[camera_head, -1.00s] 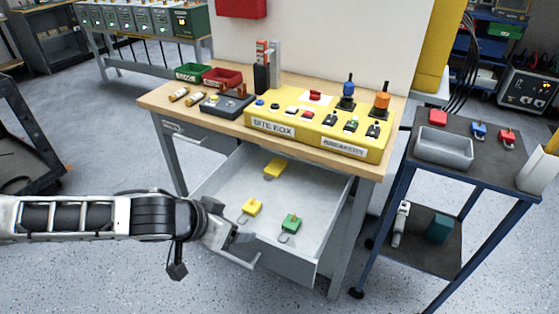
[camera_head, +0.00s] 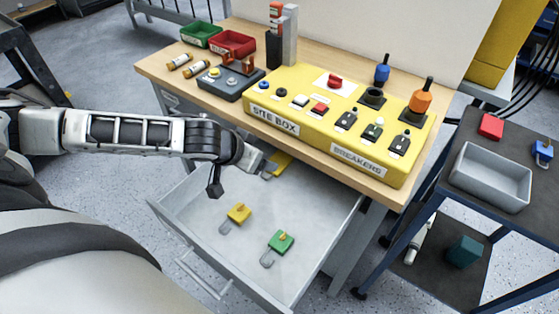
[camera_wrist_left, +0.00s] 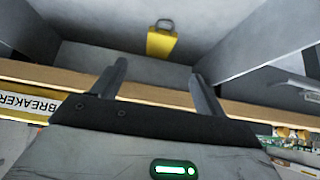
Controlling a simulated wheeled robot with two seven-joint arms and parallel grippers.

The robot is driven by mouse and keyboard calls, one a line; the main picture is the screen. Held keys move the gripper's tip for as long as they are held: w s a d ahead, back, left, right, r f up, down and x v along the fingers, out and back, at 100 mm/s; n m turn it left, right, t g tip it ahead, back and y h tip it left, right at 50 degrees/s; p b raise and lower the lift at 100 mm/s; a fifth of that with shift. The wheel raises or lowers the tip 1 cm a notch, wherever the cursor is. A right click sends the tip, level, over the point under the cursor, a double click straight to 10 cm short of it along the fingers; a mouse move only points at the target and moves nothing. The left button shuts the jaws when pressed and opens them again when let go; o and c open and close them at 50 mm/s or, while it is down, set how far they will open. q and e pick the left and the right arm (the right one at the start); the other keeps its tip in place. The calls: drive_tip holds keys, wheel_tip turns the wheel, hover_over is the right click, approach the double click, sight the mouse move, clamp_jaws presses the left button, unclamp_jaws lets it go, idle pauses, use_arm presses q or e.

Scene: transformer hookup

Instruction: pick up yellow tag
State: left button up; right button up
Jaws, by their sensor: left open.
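Two yellow tags show in the open drawer (camera_head: 190,205). One yellow tag (camera_head: 238,213) with a grey shackle lies toward the drawer's front left. The other yellow tag (camera_head: 282,163) lies at the back, partly hidden by my left gripper (camera_head: 266,168). In the left wrist view a yellow tag (camera_wrist_left: 161,43) lies beyond the fingertips, roughly midway between them. My left gripper, also in the left wrist view (camera_wrist_left: 157,75), is open and empty, apart from the tag. A green tag (camera_head: 281,241) lies in the drawer's front. My right gripper is not in view.
The wooden bench edge (camera_head: 330,172) overhangs the drawer's back, close to my left gripper. The yellow site box (camera_head: 310,128) stands on the bench. A cart with a grey bin (camera_head: 492,178) stands at right.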

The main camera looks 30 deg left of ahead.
sight(265, 179)
use_arm(q)
drive_tip(key=x, duration=0.5)
drive_tip(key=shift+s+x, duration=0.2)
drive_tip(key=shift+x, duration=2.4)
drive_tip(key=shift+f, duration=0.2)
drive_tip(key=c, duration=1.1)
